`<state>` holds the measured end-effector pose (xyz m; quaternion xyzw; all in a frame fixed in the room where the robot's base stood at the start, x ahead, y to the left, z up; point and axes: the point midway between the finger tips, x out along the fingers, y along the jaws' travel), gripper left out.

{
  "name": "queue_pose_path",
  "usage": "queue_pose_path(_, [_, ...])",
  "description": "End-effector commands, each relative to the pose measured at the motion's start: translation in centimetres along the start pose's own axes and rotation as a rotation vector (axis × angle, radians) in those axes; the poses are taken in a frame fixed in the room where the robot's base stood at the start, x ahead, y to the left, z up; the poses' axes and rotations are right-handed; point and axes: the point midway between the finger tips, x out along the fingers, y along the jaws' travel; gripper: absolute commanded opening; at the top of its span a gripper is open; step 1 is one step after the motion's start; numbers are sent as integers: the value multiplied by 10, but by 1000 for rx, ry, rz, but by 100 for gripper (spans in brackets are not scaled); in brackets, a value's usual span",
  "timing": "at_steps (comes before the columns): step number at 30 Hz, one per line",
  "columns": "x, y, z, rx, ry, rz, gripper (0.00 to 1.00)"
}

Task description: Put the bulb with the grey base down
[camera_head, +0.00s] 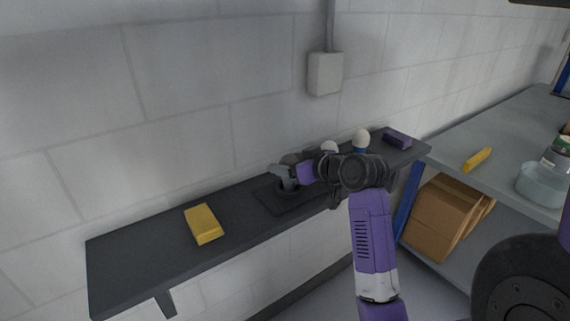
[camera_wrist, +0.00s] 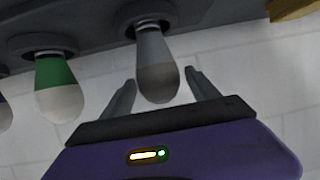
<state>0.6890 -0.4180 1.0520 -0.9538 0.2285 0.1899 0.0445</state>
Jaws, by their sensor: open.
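The bulb with the grey base (camera_wrist: 152,48) sits base-first in a dark round socket at the top of the wrist view, its darker glass end towards my gripper. My gripper (camera_wrist: 160,80) is open, with one finger on each side of this bulb and gaps visible between. In the head view my gripper (camera_head: 284,174) is at the dark holder plate (camera_head: 270,200) on the shelf, and the arm hides much of the holder. In the wrist view a bulb with a green base (camera_wrist: 55,72) sits in the neighbouring socket.
The dark wall shelf (camera_head: 130,257) carries a yellow block (camera_head: 203,224) on the left and a purple block (camera_head: 397,139) at the far right. A bulb with a blue base (camera_head: 361,138) stands beyond my wrist. A grey table (camera_head: 510,140) is at right. The shelf's left end is clear.

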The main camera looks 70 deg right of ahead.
Motion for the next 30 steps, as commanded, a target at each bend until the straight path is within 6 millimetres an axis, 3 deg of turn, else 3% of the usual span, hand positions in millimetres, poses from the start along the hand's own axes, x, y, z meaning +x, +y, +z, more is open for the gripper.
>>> queue_pose_path(6, [-47,1,1,0,1,4,70])
queue_pose_path(13, [-84,1,0,0,0,3,70])
queue_pose_path(19, [-97,0,0,0,-1,0,70])
queue_pose_path(30, [-98,0,0,0,-1,0,70])
